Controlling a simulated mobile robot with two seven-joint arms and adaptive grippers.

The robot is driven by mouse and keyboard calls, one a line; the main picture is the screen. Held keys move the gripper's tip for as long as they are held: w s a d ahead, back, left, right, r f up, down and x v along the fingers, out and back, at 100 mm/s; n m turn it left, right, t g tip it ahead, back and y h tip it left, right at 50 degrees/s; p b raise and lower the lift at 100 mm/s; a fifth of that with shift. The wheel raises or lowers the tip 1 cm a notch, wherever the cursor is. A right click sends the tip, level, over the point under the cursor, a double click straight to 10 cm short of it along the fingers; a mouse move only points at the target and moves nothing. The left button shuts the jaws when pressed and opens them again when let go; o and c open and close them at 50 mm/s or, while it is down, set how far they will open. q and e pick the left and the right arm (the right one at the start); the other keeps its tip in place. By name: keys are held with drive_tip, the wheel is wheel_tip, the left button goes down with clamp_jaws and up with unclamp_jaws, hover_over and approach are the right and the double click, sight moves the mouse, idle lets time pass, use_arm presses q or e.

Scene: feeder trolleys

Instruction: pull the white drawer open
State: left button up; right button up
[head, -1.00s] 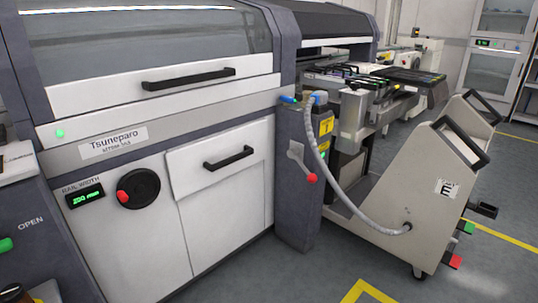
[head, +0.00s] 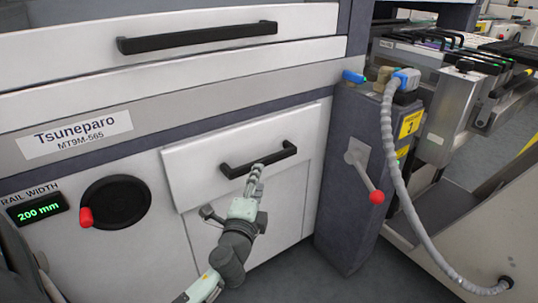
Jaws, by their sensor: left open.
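The white drawer (head: 192,158) is in the front of the machine in the head view, below the label strip. My left arm comes up from the bottom and hides part of the panel below the drawer. My right gripper is not in view.
A black knob with a red grip (head: 115,203) and a rail width display (head: 37,208) are left of the drawer. A lever with a red ball (head: 376,197) and a grey hose (head: 402,185) are to the right. Another black handle (head: 197,36) is above.

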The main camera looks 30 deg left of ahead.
sight(265, 166)
use_arm(q)
drive_tip(key=x, duration=0.8)
drive_tip(key=shift+d+r+p, duration=0.1)
drive_tip(key=shift+r+p, duration=0.2)
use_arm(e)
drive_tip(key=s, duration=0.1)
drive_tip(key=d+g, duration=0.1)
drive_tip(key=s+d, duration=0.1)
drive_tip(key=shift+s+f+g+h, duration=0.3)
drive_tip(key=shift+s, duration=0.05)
use_arm(q)
clamp_jaws()
